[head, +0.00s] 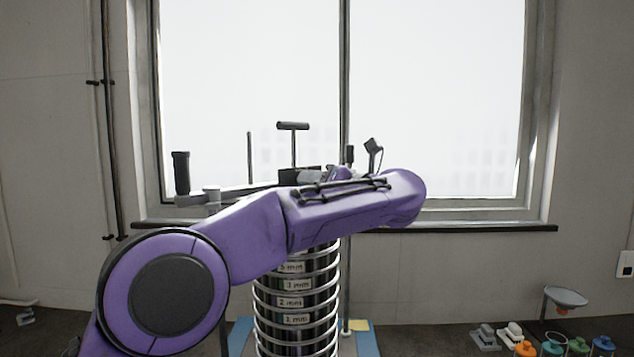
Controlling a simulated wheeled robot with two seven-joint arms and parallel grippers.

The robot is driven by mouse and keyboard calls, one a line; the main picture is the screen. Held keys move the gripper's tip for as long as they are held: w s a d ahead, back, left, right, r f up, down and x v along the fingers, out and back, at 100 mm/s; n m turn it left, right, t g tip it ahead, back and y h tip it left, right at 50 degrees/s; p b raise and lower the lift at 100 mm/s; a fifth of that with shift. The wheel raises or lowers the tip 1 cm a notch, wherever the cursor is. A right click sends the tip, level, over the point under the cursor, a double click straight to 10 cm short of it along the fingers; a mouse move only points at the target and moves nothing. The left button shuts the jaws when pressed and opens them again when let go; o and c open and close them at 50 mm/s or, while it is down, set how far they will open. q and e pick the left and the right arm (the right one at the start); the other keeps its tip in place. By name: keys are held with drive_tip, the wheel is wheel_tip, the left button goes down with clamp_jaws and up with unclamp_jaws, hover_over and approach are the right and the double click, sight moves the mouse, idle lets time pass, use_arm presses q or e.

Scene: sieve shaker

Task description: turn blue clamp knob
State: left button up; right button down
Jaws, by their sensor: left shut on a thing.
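The sieve stack (297,306) stands upright in the middle, with ringed sieves and labels in mm. My left arm crosses in front of its top. My left gripper (308,176) is mostly hidden behind my own wrist, at the top of the shaker. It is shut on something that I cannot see. No blue clamp knob shows; the arm covers much of the shaker's top. A black T-handle (292,126) rises above the gripper. A black knob (181,172) stands at the left end of the top bar (235,192). My right gripper is not in view.
A tilted black part (373,150) stands at the right of the top. Several small coloured containers (552,345) and a funnel or dish (566,297) are at the lower right. A window (435,95) fills the back.

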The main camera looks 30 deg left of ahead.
use_arm(q)
drive_tip(key=m+p, duration=0.1)
drive_tip(key=m, duration=0.2)
drive_tip(key=shift+r+m+p, duration=0.1)
drive_tip(key=shift+m+p, duration=0.2)
drive_tip(key=shift+p, duration=0.1)
drive_tip(key=m+p, duration=0.2)
drive_tip(key=m, duration=0.1)
drive_tip(key=m+p, duration=0.2)
drive_tip(key=shift+m, duration=0.4)
drive_tip(key=shift+w+f+m+g+p, duration=0.15)
drive_tip(key=shift+m+p, duration=0.15)
drive_tip(key=shift+m, duration=0.35)
drive_tip(key=shift+s+f+m+g+p, duration=0.15)
drive_tip(key=shift+m+p, duration=0.15)
drive_tip(key=shift+m, duration=0.35)
drive_tip(key=shift+w+r, duration=0.1)
drive_tip(key=o, duration=1.1)
drive_tip(key=shift+c, duration=0.2)
